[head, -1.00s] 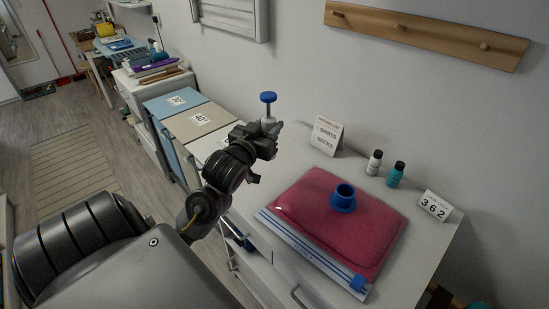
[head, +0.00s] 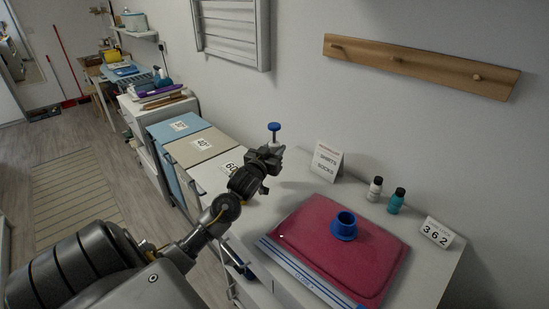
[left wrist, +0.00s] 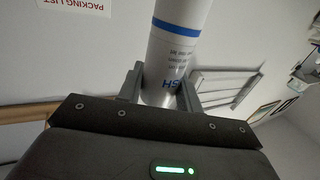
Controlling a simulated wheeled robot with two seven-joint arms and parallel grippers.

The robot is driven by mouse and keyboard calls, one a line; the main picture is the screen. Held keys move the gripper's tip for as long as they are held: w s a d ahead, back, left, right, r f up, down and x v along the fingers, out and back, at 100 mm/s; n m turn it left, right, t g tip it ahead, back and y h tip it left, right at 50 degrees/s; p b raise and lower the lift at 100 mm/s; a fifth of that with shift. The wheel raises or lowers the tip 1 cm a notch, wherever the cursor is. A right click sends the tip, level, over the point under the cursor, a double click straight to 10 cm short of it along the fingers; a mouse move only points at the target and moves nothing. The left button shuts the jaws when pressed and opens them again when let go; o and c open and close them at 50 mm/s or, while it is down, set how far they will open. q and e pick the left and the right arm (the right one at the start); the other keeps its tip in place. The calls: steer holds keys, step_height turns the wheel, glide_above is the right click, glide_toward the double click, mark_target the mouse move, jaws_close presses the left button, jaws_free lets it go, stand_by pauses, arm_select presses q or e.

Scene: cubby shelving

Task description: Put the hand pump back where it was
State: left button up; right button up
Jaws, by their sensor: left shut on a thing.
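The hand pump has a blue knob handle (head: 274,127) above a white body, and it stands about upright in my left gripper (head: 266,154). In the left wrist view the white pump body (left wrist: 178,45) with a blue band sits between the two fingers, which are shut on it. The gripper is above the white top near the wall, left of the packing list sign. A pink vacuum bag (head: 315,232) with a blue round valve (head: 343,226) lies on the white top to the right. My right gripper is not in view.
A folded packing list sign (head: 326,161), a white bottle (head: 375,189), a teal bottle (head: 396,200) and a number card (head: 437,232) stand along the wall. Blue, beige and white lids marked with numbers lie to the left. A wooden peg rail (head: 420,65) hangs above.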

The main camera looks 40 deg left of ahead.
arm_select(q)
steer(key=shift+w+a+f, duration=0.15)
steer(key=shift+w+f, duration=0.15)
steer(key=shift+f, duration=0.05)
step_height(320, 180, down, 3)
steer(key=shift+w+a+p, duration=0.1)
steer(key=shift+w+p, duration=0.05)
steer(key=shift+p, duration=0.3)
steer(key=shift+f, duration=0.25)
steer(key=shift+f, duration=0.15)
steer(key=o, duration=1.2)
steer(key=shift+c, duration=0.2)
steer(key=shift+r, duration=0.2)
